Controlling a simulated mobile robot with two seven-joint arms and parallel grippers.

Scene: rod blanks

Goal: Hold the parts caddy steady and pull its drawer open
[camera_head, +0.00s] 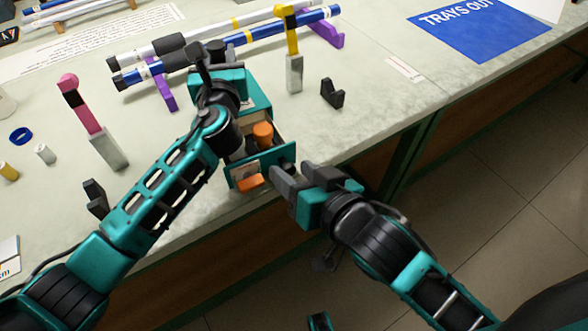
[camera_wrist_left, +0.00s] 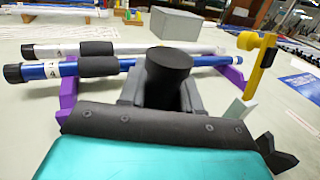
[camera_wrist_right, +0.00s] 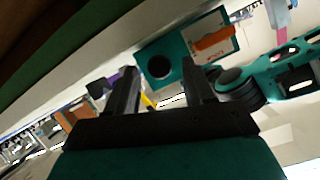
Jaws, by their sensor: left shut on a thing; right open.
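The teal parts caddy (camera_head: 258,101) stands near the table's front edge, partly hidden by my left arm. Its drawer (camera_head: 287,153) stands out from the body, with an orange cylinder (camera_head: 263,130) and dark pieces visible inside. My left gripper (camera_head: 213,52) is shut on a black round grip (camera_wrist_left: 170,68) that appears to be the caddy's handle. My right gripper (camera_head: 282,184) is open at the drawer front. In the right wrist view a dark round knob (camera_wrist_right: 159,67) on the teal front shows between the open fingers (camera_wrist_right: 160,88); contact cannot be told.
Blue and white rods (camera_head: 290,27) lie on purple supports behind the caddy. A yellow-topped post (camera_head: 292,45) and a black bracket (camera_head: 332,93) stand to its right, a pink-topped post (camera_head: 85,110) to its left. Open floor (camera_head: 480,180) lies beyond the table edge at right.

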